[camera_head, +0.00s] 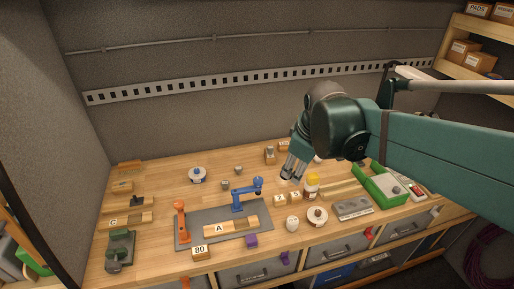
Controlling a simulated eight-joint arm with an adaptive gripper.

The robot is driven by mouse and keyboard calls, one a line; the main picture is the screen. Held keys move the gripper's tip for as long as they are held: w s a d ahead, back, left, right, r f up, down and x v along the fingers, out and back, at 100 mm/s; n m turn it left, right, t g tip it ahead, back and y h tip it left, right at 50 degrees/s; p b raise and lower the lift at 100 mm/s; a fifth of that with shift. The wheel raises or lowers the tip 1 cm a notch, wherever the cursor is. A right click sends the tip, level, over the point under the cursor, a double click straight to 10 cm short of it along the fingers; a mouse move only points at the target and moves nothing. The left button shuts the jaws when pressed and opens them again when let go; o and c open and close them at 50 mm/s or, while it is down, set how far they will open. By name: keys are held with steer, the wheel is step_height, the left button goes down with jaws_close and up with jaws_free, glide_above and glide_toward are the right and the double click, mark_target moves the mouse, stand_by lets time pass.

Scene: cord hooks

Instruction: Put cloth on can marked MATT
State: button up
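No marking MATT can be read in the head view, and I cannot tell which thing is the cloth. A round white and blue can (197,175) stands at the back left of the bench. A round pale can (317,216) with a dark centre stands near the front, right of the middle. A small whitish object (292,224) is just left of it. My gripper (291,178) points down over the back middle of the bench, its fingers apart with nothing visible between them. My arm hides part of the back right.
A grey mat (190,236) carries an orange stand (181,222), a blue arm-like device (246,196) and a wooden block marked A (232,226). A yellow-capped bottle (312,184) stands right of my gripper. A green case (378,186) lies further right. The left-middle bench is fairly clear.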

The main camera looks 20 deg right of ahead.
steer(key=s+a+m+t, duration=0.1)
steer(key=s+a+m, duration=0.2)
steer(key=s, duration=0.2)
steer(key=s+a+f+m+t, duration=0.1)
steer(key=s+a+m+t, duration=0.1)
steer(key=s+a+m, duration=0.2)
steer(key=shift+s+m+y, duration=0.3)
steer(key=shift+s, duration=0.7)
